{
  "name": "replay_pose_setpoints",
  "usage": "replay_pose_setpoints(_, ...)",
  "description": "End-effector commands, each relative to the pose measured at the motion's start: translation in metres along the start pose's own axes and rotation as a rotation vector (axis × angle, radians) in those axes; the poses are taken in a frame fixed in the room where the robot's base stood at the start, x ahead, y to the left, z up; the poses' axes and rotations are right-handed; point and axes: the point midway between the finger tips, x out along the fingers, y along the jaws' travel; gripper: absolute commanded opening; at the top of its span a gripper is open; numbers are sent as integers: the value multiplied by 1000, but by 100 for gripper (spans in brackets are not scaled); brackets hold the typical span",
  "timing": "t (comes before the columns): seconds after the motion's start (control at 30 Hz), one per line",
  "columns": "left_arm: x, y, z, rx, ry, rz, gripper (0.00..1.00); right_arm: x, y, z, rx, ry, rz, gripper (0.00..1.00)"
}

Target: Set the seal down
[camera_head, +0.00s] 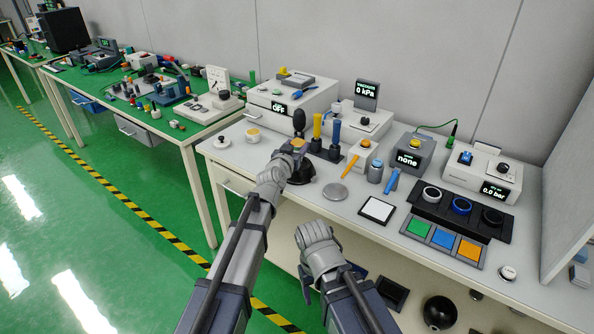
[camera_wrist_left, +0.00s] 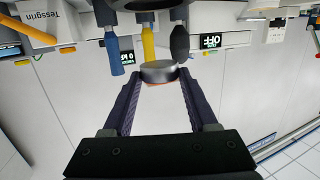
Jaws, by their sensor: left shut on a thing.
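My left gripper (camera_head: 293,150) is over the front of the white bench, left of its middle. It is shut on a small round piece that I take for the seal (camera_head: 298,143). In the left wrist view the seal (camera_wrist_left: 158,70) is a dark grey disc with an orange edge, gripped between the fingertips (camera_wrist_left: 158,80). In the head view only its orange face shows; the gripper hides the rest. My right arm is at the bench's front edge, and its fingers cannot be made out.
Black, yellow (camera_head: 317,128) and blue handles stand just beyond the left gripper. A black tray (camera_head: 449,213) with grey, blue and black rings is at the right. Green, blue and orange pads (camera_head: 444,238) lie before it. A white pad (camera_head: 378,209) has clear bench around it.

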Motion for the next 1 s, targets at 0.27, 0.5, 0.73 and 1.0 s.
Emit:
replay_pose_setpoints(0.27,5,0,33,0,1,-1,0,33,-3,-2,0,0,0,66)
replay_pose_setpoints(0.5,6,0,41,0,1,0,0,41,-4,-2,0,0,0,66)
replay_pose_setpoints(0.73,10,0,68,0,1,0,0,69,-7,-4,0,0,0,66)
replay_pose_setpoints(1.0,10,0,67,0,1,-1,0,68,-6,-4,0,0,0,66)
